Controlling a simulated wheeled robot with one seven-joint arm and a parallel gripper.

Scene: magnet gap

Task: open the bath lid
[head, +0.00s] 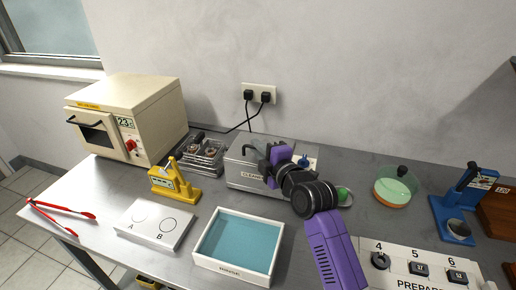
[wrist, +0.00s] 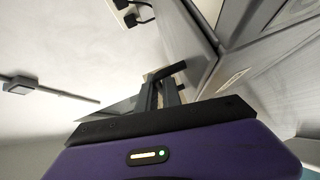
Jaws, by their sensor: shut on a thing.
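The bath (head: 244,174) is a grey metal box with lettering on its front, at the back middle of the bench in the head view. Its lid (head: 243,147) is the flat grey top, partly hidden by my arm. My gripper (head: 271,165) is at the bath's top front edge. In the wrist view my gripper (wrist: 166,92) has its dark fingers shut on a dark bar, the lid handle (wrist: 166,71), beside the bath's grey wall (wrist: 187,38).
A blue-filled rinse tray (head: 230,268) and a white A/B plate (head: 157,228) stand in front. A yellow device (head: 175,184) and a metal rack (head: 203,156) are left of the bath. A green glass dish (head: 394,190) and blue stand (head: 459,195) are at right.

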